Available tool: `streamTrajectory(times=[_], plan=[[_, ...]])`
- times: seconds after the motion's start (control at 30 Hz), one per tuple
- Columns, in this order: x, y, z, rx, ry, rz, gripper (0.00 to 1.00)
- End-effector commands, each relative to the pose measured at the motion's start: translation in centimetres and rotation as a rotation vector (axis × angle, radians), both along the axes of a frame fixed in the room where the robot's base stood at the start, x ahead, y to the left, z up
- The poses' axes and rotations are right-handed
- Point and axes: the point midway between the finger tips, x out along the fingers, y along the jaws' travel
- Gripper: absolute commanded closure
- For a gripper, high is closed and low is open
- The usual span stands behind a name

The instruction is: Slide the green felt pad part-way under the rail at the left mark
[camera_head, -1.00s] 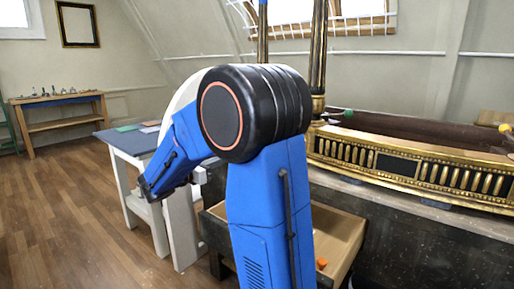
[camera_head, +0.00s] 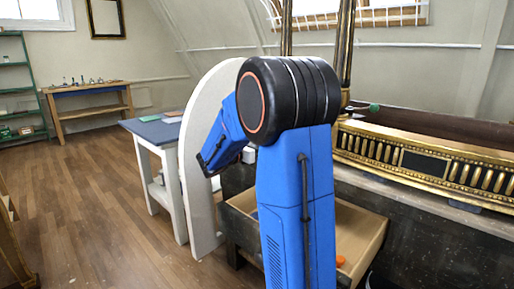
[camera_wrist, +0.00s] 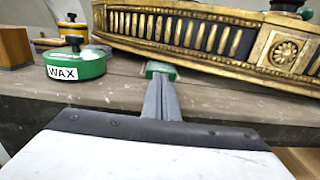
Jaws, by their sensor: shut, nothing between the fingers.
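The green felt pad (camera_wrist: 160,67) lies on the grey-brown ledge (camera_wrist: 205,98) in the wrist view, at the lower edge of the gilt rail (camera_wrist: 185,32). Its far edge is close to the rail's underside; I cannot tell how far under it reaches. My gripper (camera_wrist: 160,80) is shut and empty, its fingertips right at the near side of the pad, touching or nearly so. The gilt rail also shows in the head view (camera_head: 425,164), where my own arm hides the gripper and the pad. I cannot make out the left mark.
A green wax tin (camera_wrist: 76,65) stands left of the pad, with a yellow-and-black object (camera_wrist: 73,36) behind it and a wooden block (camera_wrist: 14,47) farther left. An open drawer (camera_head: 362,240) holds an orange item (camera_head: 340,260). A blue-topped table (camera_head: 155,130) stands left.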

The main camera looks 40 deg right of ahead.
Motion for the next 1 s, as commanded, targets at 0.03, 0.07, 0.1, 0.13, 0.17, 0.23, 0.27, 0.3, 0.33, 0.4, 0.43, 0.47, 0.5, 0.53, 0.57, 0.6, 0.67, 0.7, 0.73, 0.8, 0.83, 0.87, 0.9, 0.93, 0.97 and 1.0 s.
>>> streamTrajectory(times=[0.03, 0.07, 0.1, 0.13, 0.17, 0.23, 0.27, 0.3, 0.33, 0.4, 0.43, 0.47, 0.5, 0.53, 0.57, 0.6, 0.67, 0.7, 0.73, 0.8, 0.83, 0.87, 0.9, 0.93, 0.97, 1.0], plan=[[-0.1, -0.7, 0.0, 0.001, 0.000, -0.003, 1.00], [0.0, -1.0, 0.0, 0.001, 0.000, -0.002, 1.00], [0.1, -1.4, 0.0, 0.001, 0.000, -0.002, 1.00], [0.1, -1.7, 0.0, 0.001, 0.000, -0.002, 1.00], [0.1, -1.9, 0.0, 0.000, 0.000, -0.002, 1.00], [0.1, -2.3, 0.0, 0.000, 0.000, -0.001, 1.00], [0.1, -2.4, 0.0, 0.000, 0.000, -0.001, 1.00], [0.2, -2.5, 0.0, 0.000, 0.000, 0.000, 1.00], [0.2, -2.6, 0.0, 0.000, 0.000, 0.000, 1.00], [0.2, -2.6, 0.0, 0.000, 0.000, 0.000, 1.00], [0.2, -2.6, 0.0, 0.000, 0.000, 0.000, 1.00], [0.2, -2.6, 0.0, 0.000, 0.000, 0.000, 1.00], [0.2, -2.6, 0.0, 0.000, 0.000, 0.000, 1.00], [0.2, -2.6, 0.0, 0.000, 0.000, 0.000, 1.00], [0.2, -2.6, 0.0, 0.000, 0.000, 0.000, 1.00], [0.2, -2.6, 0.0, 0.000, 0.000, 0.000, 1.00], [0.2, -2.6, 0.0, 0.000, 0.000, 0.000, 1.00], [0.2, -2.7, 0.0, 0.000, 0.000, 0.000, 1.00], [0.2, -2.8, 0.0, 0.001, 0.000, 0.000, 1.00], [0.2, -3.3, 0.0, 0.001, 0.000, -0.001, 1.00], [0.2, -3.6, 0.0, 0.001, 0.000, -0.002, 1.00], [0.2, -3.9, 0.0, 0.001, 0.000, -0.002, 1.00], [0.2, -4.4, 0.0, 0.001, 0.000, -0.003, 1.00], [0.2, -4.8, 0.0, 0.000, 0.000, -0.003, 1.00], [0.2, -5.2, 0.0, 0.000, 0.000, -0.002, 1.00], [0.3, -5.7, 0.0, 0.000, 0.000, -0.002, 1.00]])
